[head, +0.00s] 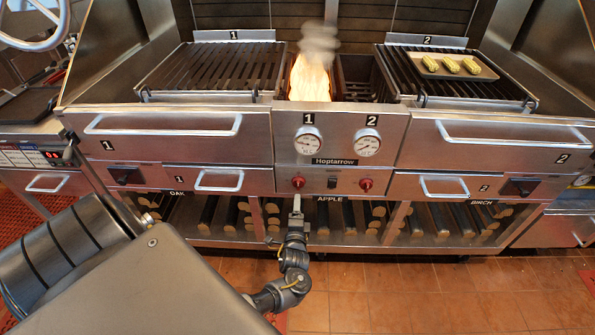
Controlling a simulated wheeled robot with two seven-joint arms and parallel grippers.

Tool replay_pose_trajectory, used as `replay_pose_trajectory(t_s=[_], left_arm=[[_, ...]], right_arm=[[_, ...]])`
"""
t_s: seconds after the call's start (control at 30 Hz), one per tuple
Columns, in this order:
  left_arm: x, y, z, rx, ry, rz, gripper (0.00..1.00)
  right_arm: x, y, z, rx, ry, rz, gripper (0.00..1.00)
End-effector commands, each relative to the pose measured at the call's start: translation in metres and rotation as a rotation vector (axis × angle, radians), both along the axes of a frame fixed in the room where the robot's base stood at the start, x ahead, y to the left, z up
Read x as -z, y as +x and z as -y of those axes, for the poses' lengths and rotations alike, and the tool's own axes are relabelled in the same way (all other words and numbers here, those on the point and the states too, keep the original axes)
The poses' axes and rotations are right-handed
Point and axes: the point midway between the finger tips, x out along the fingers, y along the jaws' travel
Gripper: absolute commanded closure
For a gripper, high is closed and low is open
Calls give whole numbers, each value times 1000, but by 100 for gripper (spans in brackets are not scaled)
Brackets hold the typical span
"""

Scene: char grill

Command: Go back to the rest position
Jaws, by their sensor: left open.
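My left gripper (297,204) is in front of the lower middle of the char grill (340,178), just below the red knobs. It points away from me and is open, and I see nothing held in it. Its dark wrist and forearm come up from the bottom of the picture. The gripper looks small and seen end-on, so I cannot tell its exact gap to the grill front. My right gripper is not in view.
Flames (309,80) rise between grate 1 (212,70) and grate 2 (440,92). A tray (489,74) with three corn pieces (450,65) lies on grate 2. Drawer handles (163,125) jut from the front. Wood logs (349,217) fill the lower shelf. The tiled floor (440,290) at right is clear.

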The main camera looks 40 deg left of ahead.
Motion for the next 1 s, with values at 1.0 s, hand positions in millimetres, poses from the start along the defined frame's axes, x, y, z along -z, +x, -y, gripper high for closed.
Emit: replay_pose_trajectory(t_s=[1.0], left_arm=[[77, -6, 34, 79, -491, 38, 35]], right_arm=[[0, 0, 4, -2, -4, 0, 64]])
